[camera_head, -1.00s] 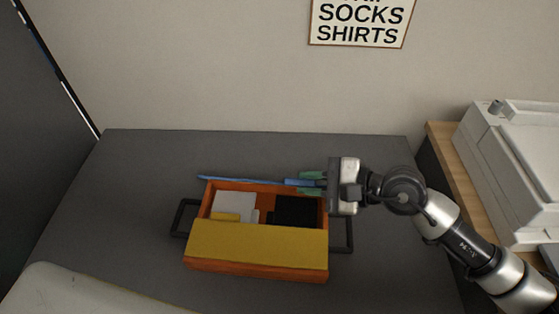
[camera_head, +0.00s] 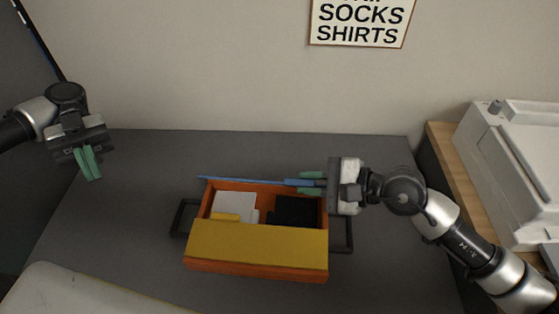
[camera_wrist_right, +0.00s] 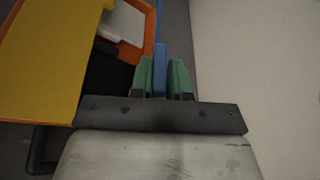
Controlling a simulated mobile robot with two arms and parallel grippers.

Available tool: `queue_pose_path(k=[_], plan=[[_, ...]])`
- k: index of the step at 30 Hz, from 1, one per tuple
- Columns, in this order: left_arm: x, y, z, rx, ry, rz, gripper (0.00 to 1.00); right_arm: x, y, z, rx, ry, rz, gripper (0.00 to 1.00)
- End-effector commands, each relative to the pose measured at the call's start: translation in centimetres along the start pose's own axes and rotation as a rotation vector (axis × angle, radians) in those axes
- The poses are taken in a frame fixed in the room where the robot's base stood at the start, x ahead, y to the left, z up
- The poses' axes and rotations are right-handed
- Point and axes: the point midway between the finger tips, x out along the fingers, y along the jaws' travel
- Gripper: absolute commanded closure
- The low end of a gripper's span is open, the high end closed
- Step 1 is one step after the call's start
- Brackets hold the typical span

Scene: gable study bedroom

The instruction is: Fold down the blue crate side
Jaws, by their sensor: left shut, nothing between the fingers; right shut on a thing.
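The crate (camera_head: 232,270) is orange and stands on the dark grey table, with black side handles. Its blue side (camera_head: 245,180) shows edge-on as a thin strip along the back rim. My right gripper (camera_head: 303,182) is shut on the right end of this blue side. In the right wrist view the blue strip (camera_wrist_right: 160,45) stands between the green fingers. A yellow panel (camera_head: 258,242) covers the front part of the crate. My left gripper (camera_head: 90,165) is shut and empty above the table's far left, well apart from the crate.
Inside the crate are a white item (camera_head: 233,206), a small yellow item (camera_head: 225,217) and a black item (camera_head: 297,212). A white machine (camera_head: 510,170) stands on a wooden surface (camera_head: 443,150) at the right. The grey table (camera_head: 140,200) is clear left of the crate.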

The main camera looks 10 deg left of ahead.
Motion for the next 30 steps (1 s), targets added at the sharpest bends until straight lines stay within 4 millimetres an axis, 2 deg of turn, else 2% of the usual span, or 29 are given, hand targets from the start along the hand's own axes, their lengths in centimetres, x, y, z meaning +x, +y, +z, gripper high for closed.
queue_pose_path(k=[1, 8, 18, 21, 24, 30], plan=[[-0.5, -1.8, -0.2, -0.015, -0.021, 0.014, 1.00, 0.0, 0.0, 0.0, -0.001, 0.000, 0.000, 1.00], [-1.3, -10.2, -0.3, -0.271, -0.144, -0.030, 1.00, 0.0, 0.0, 0.0, -0.001, 0.000, -0.001, 1.00], [0.0, -22.9, -2.5, -0.699, -0.179, -0.200, 1.00, 0.0, 0.0, 0.0, 0.000, 0.000, -0.001, 1.00], [0.7, -25.7, -3.4, -0.808, -0.161, -0.236, 1.00, 0.0, 0.0, 0.0, 0.000, 0.000, -0.001, 1.00], [1.3, -27.6, -4.1, -0.891, -0.142, -0.261, 1.00, 0.0, 0.0, 0.0, 0.000, 0.000, -0.001, 1.00], [2.1, -29.4, -4.7, -0.972, -0.122, -0.282, 1.00, 0.0, 0.0, 0.0, 0.000, 0.000, -0.001, 1.00]])
